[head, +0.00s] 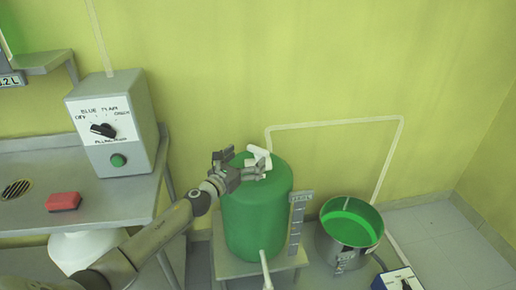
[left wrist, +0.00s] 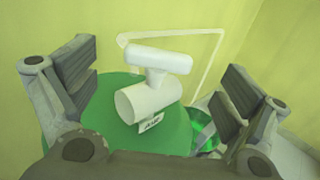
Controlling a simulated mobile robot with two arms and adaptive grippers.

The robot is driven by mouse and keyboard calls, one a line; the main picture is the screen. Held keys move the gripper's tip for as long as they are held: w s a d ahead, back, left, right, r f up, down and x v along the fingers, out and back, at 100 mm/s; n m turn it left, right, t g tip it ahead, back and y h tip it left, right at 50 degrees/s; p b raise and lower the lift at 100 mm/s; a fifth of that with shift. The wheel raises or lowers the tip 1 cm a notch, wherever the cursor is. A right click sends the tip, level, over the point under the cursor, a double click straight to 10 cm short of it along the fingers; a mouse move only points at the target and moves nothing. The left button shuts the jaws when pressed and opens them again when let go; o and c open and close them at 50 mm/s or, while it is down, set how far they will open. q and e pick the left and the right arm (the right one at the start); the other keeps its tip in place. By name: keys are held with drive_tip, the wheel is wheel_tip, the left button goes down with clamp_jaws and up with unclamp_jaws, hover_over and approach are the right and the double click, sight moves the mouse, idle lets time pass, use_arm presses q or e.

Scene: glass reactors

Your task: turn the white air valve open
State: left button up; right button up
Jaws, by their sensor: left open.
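The white air valve (head: 259,156) sits on top of a green tank (head: 258,215). In the left wrist view the valve (left wrist: 152,85) shows as a thick white cylinder with a white bar handle (left wrist: 158,59) across its upper end. A small label (left wrist: 151,124) is at its base. My left gripper (head: 241,164) is at the tank top, beside the valve. In the left wrist view its two fingers (left wrist: 160,85) are spread wide, one on each side of the valve, with visible gaps and nothing between the pads touching them. My right gripper is not in view.
A grey control box (head: 115,125) with a black knob and green button stands on a metal counter (head: 110,200) at left, near a red block (head: 63,201). A bucket of green liquid (head: 348,235) stands right of the tank. A thin white pipe (head: 335,123) runs along the wall.

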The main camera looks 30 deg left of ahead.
sight(256, 150)
use_arm(q)
drive_tip(key=shift+w+d, duration=0.2)
drive_tip(key=shift+w, duration=1.45)
drive_tip(key=shift+w+d, duration=0.2)
drive_tip(key=shift+w, duration=1.45)
drive_tip(key=shift+c, duration=0.3)
drive_tip(key=c, duration=1)
